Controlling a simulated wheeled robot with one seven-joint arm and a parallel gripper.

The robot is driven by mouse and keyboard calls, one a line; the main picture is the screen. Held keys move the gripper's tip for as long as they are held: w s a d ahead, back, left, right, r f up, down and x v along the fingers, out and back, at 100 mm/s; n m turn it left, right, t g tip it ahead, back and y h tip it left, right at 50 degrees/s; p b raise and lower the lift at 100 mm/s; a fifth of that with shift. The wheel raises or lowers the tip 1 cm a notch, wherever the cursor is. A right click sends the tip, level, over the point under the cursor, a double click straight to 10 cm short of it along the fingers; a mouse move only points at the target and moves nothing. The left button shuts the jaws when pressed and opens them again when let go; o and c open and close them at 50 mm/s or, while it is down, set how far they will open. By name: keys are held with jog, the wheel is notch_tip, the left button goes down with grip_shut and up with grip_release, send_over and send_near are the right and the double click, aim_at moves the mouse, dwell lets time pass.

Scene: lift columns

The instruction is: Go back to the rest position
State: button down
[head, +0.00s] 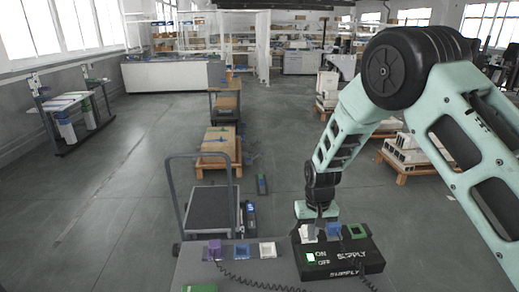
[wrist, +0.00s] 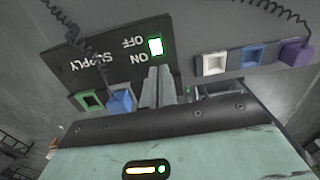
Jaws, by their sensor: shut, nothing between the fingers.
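My gripper (head: 319,212) is at the black supply box (head: 345,266), over its back edge by the white piece (head: 307,231) and the blue plug (head: 333,230). In the wrist view its two fingers (wrist: 160,84) lie together, shut, with nothing seen between them. They point at the box near the lit ON/OFF switch (wrist: 155,45). That switch also shows in the head view (head: 310,257). Whether the fingers touch the box cannot be told. The arm reaches in from the right, bent at the elbow.
A green socket (head: 357,231) is on the box. On the grey bench top (head: 230,268) stand a purple plug (head: 214,248), a blue socket (head: 241,251) and a white socket (head: 267,250), with coiled cables. A cart (head: 210,208) stands behind.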

jog(key=s+a+r+n+y+b, duration=0.1)
jog(key=s+a+r+n+b, duration=0.1)
jog(key=s+a+r, duration=0.35)
jog(key=s+a+r+n+b, duration=0.1)
jog(key=s+a+r+n, duration=0.15)
jog(key=s+r, duration=0.5)
jog(key=s+d+r+n+b, duration=0.2)
jog(key=s+n, duration=0.1)
jog(key=s, duration=1.6)
jog(key=shift+s+h+b, duration=0.3)
jog(key=shift+s+b, duration=0.05)
jog(key=shift+b, duration=0.05)
